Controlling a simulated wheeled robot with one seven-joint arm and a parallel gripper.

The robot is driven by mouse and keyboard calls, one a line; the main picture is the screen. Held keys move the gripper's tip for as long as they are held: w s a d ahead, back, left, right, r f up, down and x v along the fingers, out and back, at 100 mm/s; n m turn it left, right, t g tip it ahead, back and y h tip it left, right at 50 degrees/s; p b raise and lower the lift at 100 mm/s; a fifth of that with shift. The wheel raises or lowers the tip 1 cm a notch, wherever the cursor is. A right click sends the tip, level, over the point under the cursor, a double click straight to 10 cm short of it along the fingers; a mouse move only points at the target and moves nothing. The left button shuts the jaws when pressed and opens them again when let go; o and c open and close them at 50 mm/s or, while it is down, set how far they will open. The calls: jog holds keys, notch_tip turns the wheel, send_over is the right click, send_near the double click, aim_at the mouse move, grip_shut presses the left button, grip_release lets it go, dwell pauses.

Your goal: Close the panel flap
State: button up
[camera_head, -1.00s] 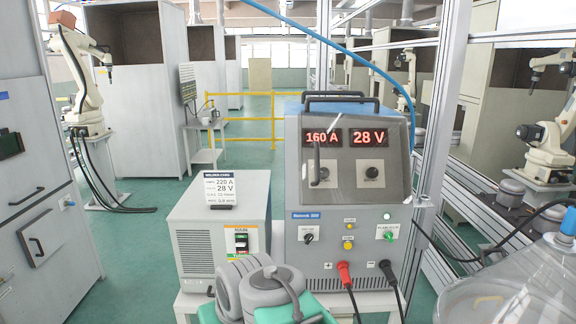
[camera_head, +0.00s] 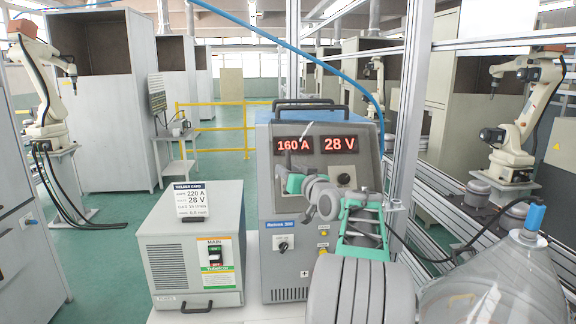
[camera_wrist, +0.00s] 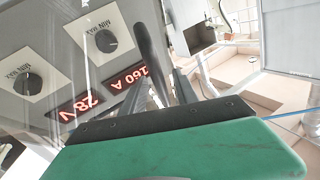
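The clear panel flap (camera_head: 352,159) is on the front of the grey welder (camera_head: 284,215), over the red displays and knobs. How far it stands from the panel is hard to tell. My gripper (camera_head: 291,181), with green fingers, is at the flap's left side and hides its handle in the head view. In the wrist view, a dark bar (camera_wrist: 150,55), which looks like the flap's handle, stands just beyond the black pad of a green finger (camera_wrist: 180,150). The other finger is not clear, so the opening between them cannot be judged.
A smaller grey box (camera_head: 190,255) with a settings card (camera_head: 191,200) stands left of the welder. A clear dome with a blue top (camera_head: 500,275) is at the lower right. A metal frame post (camera_head: 408,110) rises right of the welder. The left aisle is clear.

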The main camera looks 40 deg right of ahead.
jog(key=shift+w, duration=0.4)
jog(key=shift+c, duration=0.3)
grip_shut()
jog(key=shift+d+f, duration=0.1)
dwell(0.8)
